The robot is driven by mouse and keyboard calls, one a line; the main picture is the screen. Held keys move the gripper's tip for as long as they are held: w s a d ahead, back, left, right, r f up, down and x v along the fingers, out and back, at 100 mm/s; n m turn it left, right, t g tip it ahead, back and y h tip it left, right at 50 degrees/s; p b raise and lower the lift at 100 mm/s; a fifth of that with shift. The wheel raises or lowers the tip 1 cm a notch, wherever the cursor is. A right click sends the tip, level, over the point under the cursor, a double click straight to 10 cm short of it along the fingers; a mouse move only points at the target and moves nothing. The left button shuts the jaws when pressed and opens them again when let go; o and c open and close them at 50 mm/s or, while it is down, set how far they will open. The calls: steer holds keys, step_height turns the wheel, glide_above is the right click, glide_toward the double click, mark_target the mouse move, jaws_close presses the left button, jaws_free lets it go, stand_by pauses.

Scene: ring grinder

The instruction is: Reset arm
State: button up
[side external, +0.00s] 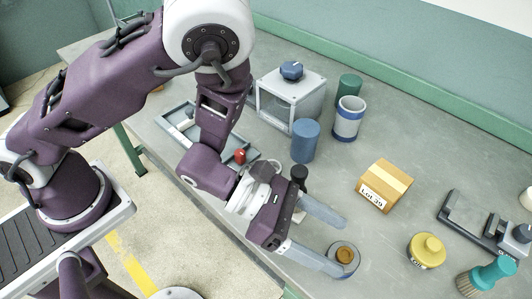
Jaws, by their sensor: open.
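My gripper (337,246) is at the lower middle of the side external view, low over the front part of the grey table. Its two long grey fingers are apart, and nothing shows between them. One fingertip appears right beside a small round grey dish (346,268) with a brown middle; I cannot tell whether they touch. A black-knobbed tool (299,174) stands just behind the gripper, its lower part partly hidden by the fingers. My arm reaches in from the left and hides part of the table.
A grey box with a blue knob (291,95), a blue cylinder (305,141), a white-blue cup (348,118) and a green cylinder (349,87) stand behind. A tray (181,122) lies left.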

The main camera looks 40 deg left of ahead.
steer(key=w+a+r+n+t+y, duration=0.2)
steer(key=w+a+r+n+y, duration=0.25)
steer(key=a+r+n, duration=0.5)
steer(key=w+a+r+n+t+y, duration=0.3)
steer(key=w+a+r+n, duration=0.3)
steer(key=n, duration=0.7)
steer(key=s+a+r+n+g+y, duration=0.1)
steer(key=s+a+r+n+y, duration=0.1)
steer(key=s+a+n, duration=0.6)
steer(key=s+a+r+n+g+y, duration=0.25)
steer(key=s+a+n, duration=0.35)
steer(key=n, duration=0.4)
steer(key=s+a+n, duration=0.1)
steer(key=s+n, duration=0.5)
steer(key=s, duration=0.1)
steer(key=shift+s+a+f+g+y, duration=0.2)
steer(key=shift+a+f+g+y, duration=0.1)
steer(key=shift+f+g, duration=0.15)
